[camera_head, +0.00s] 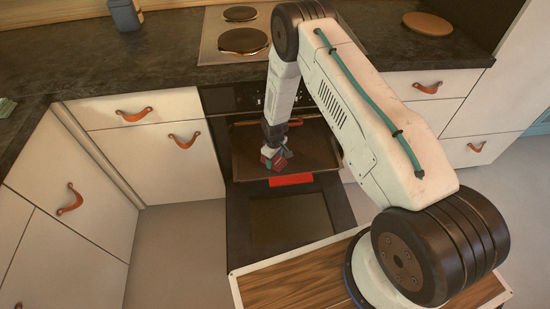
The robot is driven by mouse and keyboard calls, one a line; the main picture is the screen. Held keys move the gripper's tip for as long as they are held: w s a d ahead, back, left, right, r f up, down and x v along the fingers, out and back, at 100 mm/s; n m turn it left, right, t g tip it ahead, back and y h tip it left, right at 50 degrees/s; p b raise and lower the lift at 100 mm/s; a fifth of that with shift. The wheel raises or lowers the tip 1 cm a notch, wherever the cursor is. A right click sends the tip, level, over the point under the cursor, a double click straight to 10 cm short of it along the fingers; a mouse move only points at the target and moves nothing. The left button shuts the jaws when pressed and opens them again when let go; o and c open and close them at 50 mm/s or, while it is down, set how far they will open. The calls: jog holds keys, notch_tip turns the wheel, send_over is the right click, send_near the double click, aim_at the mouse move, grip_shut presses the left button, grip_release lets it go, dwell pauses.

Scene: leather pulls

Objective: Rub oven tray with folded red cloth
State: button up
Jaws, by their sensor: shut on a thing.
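The oven tray (247,168) is a dark flat tray, drawn partly out of the open oven (222,105) at the middle of the view. A bright red strip (291,180) lies along the tray's front edge, apart from the cloth.
The oven door (240,225) hangs open below the tray. The cooktop (210,45) with round hotplates is above, set in the dark counter (100,70). White drawers (105,112) with leather pulls flank the oven. A blue container (125,14) and a round wooden board (428,23) stand on the counter.

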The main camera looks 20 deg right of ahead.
jog(key=shift+d+r, duration=0.1)
jog(key=shift+r, duration=2.6)
jog(key=shift+r, duration=0.1)
jog(key=shift+r, duration=1.4)
jog(key=shift+s, duration=0.1)
